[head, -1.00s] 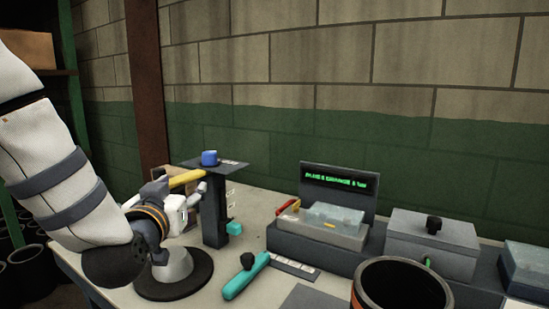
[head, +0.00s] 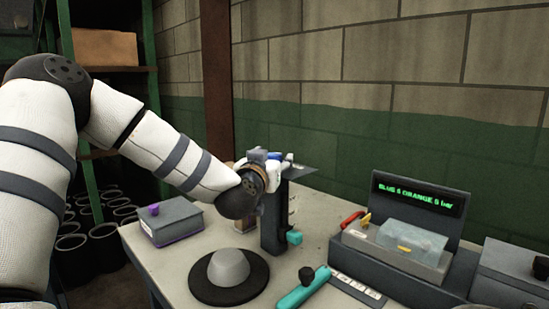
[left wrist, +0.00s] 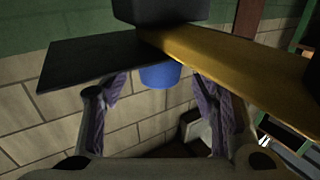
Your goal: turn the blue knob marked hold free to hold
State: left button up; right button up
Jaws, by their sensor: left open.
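The blue knob (left wrist: 160,75) sits on a dark flat plate (left wrist: 95,62) at the top of a dark post. In the left wrist view, which appears upside down, the knob lies between the two spread fingers of my left gripper (left wrist: 160,92), with a gap on each side. In the head view only a bit of blue (head: 274,156) shows behind my left gripper (head: 264,158), beside the plate (head: 300,170). A yellow lever (left wrist: 235,55) passes close to the knob. The knob's marking and pointer cannot be read. My right gripper is not in view.
A grey cone on a black disc (head: 229,270) stands in front of the post (head: 272,225). A teal handle (head: 303,290) lies to its right. A display console (head: 415,195) is further right, a grey box (head: 171,221) at left.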

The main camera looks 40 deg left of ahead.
pick_arm(q)
jog(key=shift+x, duration=0.95)
jog(key=c, duration=1.2)
